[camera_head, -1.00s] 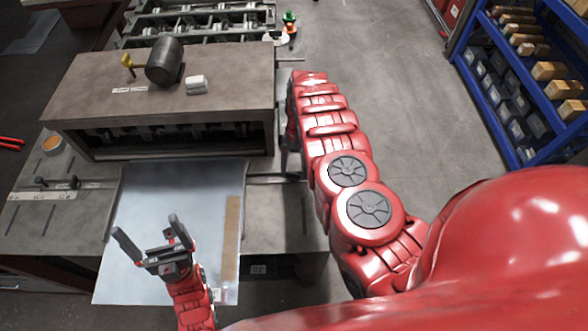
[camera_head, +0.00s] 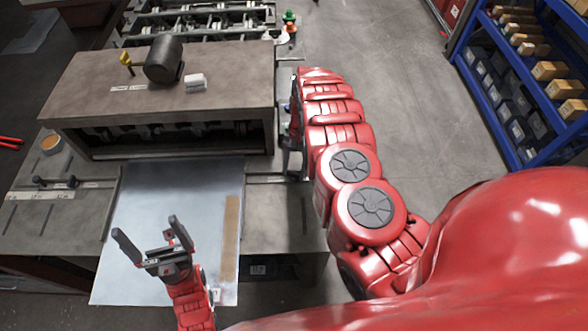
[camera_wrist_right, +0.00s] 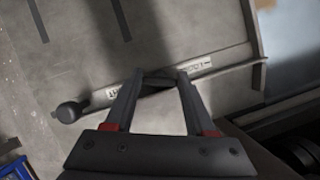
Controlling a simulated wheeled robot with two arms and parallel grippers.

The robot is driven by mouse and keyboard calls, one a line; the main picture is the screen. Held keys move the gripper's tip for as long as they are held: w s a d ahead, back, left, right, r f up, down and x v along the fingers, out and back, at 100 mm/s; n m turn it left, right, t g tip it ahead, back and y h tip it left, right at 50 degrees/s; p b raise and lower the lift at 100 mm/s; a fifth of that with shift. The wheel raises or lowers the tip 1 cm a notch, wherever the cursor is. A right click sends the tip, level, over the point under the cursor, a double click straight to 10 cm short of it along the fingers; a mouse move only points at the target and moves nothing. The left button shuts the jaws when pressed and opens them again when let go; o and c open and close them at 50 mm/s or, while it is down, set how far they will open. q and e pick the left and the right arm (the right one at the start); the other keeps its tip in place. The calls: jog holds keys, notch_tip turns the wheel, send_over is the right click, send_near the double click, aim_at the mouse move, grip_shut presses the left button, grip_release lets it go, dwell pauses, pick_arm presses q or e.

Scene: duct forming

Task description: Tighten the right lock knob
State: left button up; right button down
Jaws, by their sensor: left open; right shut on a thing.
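In the right wrist view my right gripper (camera_wrist_right: 162,80) has its fingertips drawn close together over a pale labelled strip (camera_wrist_right: 130,91). A small dark piece shows between the tips, in line with the strip; it appears to be the right lock knob, mostly hidden by the fingers. Another round black knob (camera_wrist_right: 70,112) stands at the strip's left end, apart from the gripper. In the head view my red right arm covers most of that gripper. My left gripper (camera_head: 152,238) is open and empty above the metal sheet (camera_head: 168,205).
The forming machine (camera_head: 170,95) carries a dark mallet head (camera_head: 164,60) and a white block (camera_head: 195,82) on top. Two black knobs (camera_head: 72,181) sit on the left labelled strip. A blue shelf (camera_head: 500,110) stands at the right, with clear floor between.

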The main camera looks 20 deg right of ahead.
jog(key=shift+c, duration=1.2)
grip_release()
